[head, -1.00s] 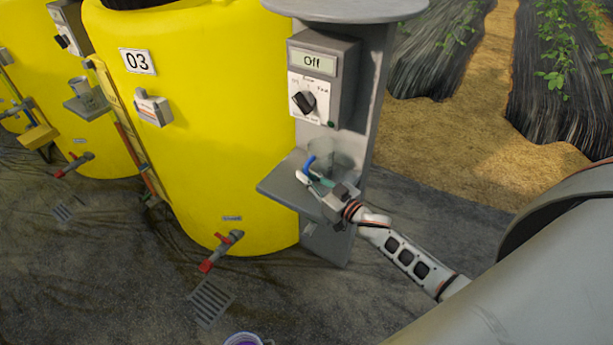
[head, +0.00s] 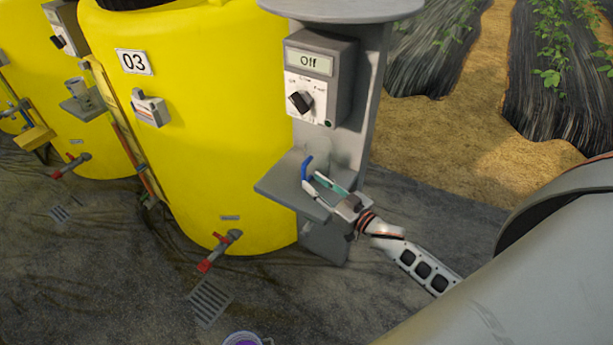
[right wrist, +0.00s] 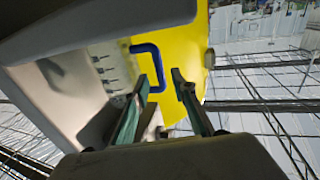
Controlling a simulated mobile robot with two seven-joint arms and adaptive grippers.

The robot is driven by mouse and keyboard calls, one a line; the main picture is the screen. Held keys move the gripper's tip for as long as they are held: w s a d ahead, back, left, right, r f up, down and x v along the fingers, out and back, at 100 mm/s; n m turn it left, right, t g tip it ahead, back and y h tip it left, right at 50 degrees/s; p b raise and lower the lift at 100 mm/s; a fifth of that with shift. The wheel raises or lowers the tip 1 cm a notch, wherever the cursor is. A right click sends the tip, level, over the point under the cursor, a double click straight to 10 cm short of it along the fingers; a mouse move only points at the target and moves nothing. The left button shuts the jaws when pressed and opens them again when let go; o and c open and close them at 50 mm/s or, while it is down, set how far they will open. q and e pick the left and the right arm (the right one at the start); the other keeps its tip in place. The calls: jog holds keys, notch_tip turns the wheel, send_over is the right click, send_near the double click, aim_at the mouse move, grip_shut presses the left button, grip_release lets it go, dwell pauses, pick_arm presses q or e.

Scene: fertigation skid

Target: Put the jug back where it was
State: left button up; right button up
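The jug (head: 318,151) is clear with a blue handle (head: 306,168). It stands upright on the grey shelf (head: 283,183) below the control box. My right gripper (head: 315,182) is just in front of the jug, at the shelf's right side. Its fingers are apart, with green inner pads, and nothing is between them. In the right wrist view the blue handle (right wrist: 158,62) is beyond the fingertips, towards the left one, and the gap between the fingers is empty. The jug's clear body is hard to make out. My left gripper is not in view.
A control box (head: 318,75) reading "Off", with a black knob, hangs above the shelf. A yellow tank (head: 200,130) marked 03 stands left of it, with a red-handled tap (head: 220,250) low down. A bucket (head: 243,340) shows at the bottom edge.

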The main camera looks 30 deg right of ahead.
jog(key=v, duration=0.6)
jog(key=shift+s, duration=0.2)
jog(key=s+a+f+g+h, duration=0.1)
jog(key=s+a+f+g, duration=0.2)
jog(key=s+a+f, duration=0.3)
jog(key=s+a+f+n+g+h, duration=0.1)
jog(key=s+a+f+g, duration=0.2)
jog(key=s, duration=0.9)
jog(key=a+f, duration=0.3)
jog(key=a, duration=0.2)
jog(key=shift+s+a+g, duration=0.3)
jog(key=shift+s+g, duration=0.05)
jog(key=shift+g, duration=0.05)
jog(key=shift+f, duration=0.1)
